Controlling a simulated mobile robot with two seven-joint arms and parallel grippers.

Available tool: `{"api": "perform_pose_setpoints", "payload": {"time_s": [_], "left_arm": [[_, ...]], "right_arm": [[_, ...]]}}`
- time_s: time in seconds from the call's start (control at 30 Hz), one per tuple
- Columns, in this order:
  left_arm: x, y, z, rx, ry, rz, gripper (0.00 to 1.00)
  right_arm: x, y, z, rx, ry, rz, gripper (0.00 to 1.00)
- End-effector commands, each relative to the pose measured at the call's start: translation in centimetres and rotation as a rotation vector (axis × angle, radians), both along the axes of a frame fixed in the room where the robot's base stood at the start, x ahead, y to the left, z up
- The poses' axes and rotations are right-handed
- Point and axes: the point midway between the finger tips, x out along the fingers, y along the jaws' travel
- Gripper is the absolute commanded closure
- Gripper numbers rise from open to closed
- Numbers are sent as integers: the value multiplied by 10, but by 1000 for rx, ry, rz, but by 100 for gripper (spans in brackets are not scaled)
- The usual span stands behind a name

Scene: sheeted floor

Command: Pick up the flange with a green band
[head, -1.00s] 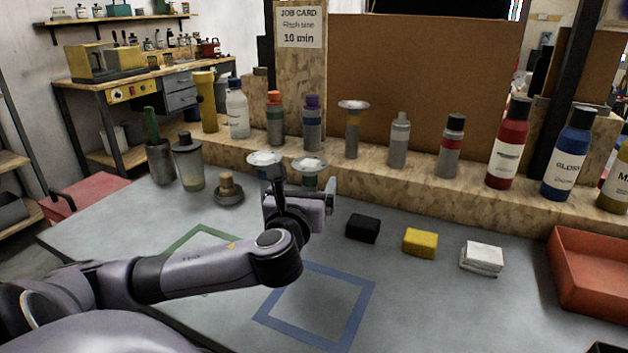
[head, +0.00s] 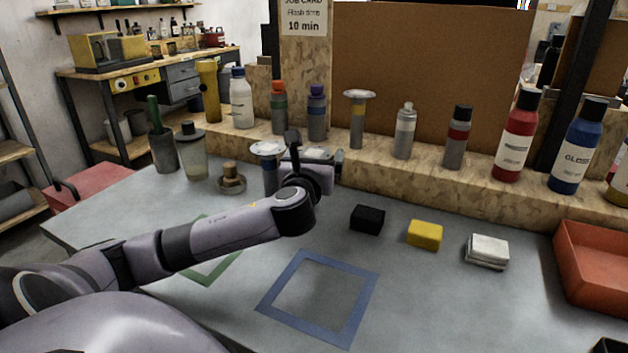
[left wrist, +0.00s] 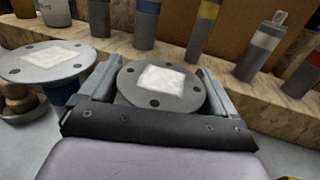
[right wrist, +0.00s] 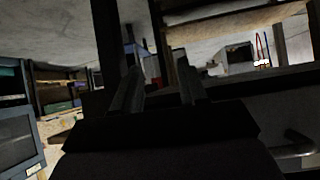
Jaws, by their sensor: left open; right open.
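Two flanges with grey discs and white top patches stand on the grey table. The left flange (head: 267,149) has a blue band, and its disc shows in the left wrist view (left wrist: 40,66). The right flange (head: 318,153) is largely hidden behind my left gripper (head: 314,163) in the head view. Its disc (left wrist: 180,100) lies between the open fingers of my left gripper (left wrist: 158,72) in the left wrist view. Its band is hidden now; the earlier head view shows green below this disc. My right gripper (right wrist: 160,82) is open and empty, away from the table.
A flange with a yellow band (head: 357,117) stands among bottles on the wooden ledge (head: 375,170) behind. A knobbed part (head: 230,182) and a jar (head: 192,155) stand left. Black, yellow and white blocks and a red tray (head: 590,285) lie right. The blue square (head: 275,300) is empty.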

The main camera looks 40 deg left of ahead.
Motion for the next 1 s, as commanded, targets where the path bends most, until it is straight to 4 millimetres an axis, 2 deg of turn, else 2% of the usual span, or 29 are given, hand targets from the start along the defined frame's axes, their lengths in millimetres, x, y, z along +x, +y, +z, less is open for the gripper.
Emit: {"api": "perform_pose_setpoints", "payload": {"time_s": [0.1, 0.13, 0.3, 0.33, 0.6, 0.63, 1.0], "left_arm": [[0, 0, 0, 0, 0, 0, 10], [0, 0, 0, 0, 0, 0, 16], [0, 0, 0, 0, 0, 0, 72], [0, 0, 0, 0, 0, 0, 80], [0, 0, 1, 0, -1, 0, 81], [0, 0, 1, 0, -1, 0, 100], [0, 0, 2, 1, -4, 0, 100]], "right_arm": [[0, 1, 1, 3, 0, -2, 57], [0, 1, 1, 4, -1, -2, 57], [1, 2, 1, 8, -1, -5, 57], [1, 2, 1, 9, -2, -6, 57], [1, 2, 2, 10, -3, -7, 57], [1, 2, 2, 10, -4, -7, 57], [2, 2, 2, 7, -4, -6, 57]]}}
